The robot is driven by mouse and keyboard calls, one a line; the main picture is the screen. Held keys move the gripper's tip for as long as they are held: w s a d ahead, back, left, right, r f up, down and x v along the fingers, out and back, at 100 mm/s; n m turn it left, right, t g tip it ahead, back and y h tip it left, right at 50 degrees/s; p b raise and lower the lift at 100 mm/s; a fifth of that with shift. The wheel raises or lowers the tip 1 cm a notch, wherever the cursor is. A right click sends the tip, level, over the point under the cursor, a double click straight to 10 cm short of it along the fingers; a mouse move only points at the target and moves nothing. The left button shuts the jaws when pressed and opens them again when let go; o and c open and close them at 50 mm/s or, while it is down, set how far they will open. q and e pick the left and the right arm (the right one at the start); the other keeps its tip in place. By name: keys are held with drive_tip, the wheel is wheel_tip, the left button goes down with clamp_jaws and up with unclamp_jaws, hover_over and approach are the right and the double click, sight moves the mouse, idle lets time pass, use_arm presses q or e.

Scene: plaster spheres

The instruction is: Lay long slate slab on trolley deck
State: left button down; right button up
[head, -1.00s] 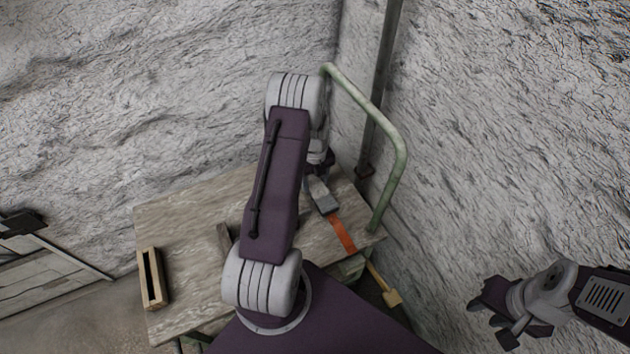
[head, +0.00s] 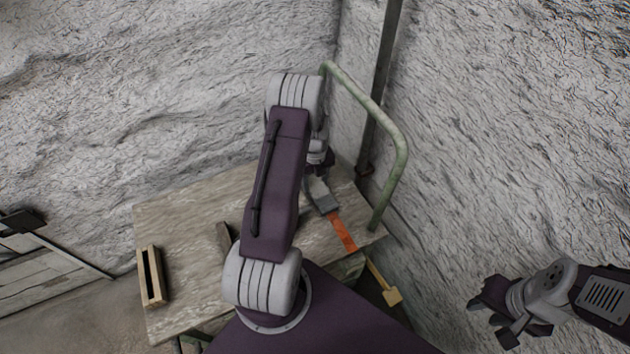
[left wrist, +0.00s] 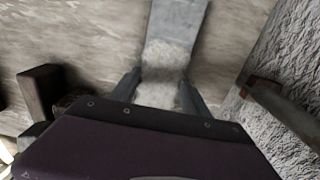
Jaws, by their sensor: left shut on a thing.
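The long slate slab (head: 323,197) is grey and partly hidden behind my left arm in the head view. My left gripper (left wrist: 160,78) is shut on it; in the left wrist view the slab (left wrist: 176,22) runs away from between the fingers. I cannot tell whether the slab touches the deck. My right gripper (head: 489,320) is open and empty at the lower right.
A green tubular handle (head: 400,150) rises at the deck's right end, close to my left gripper. A slotted wooden block (head: 152,276) stands at the deck's left edge and a dark block (head: 225,236) nearer the middle. Rough walls (head: 480,130) enclose the back and right.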

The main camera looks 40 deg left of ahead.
use_arm(q)
drive_tip(key=shift+f, duration=0.1)
drive_tip(key=shift+c, duration=2.2)
unclamp_jaws()
drive_tip(key=shift+f, duration=0.1)
drive_tip(key=shift+r+p, duration=1.8)
drive_tip(key=shift+r, duration=0.3)
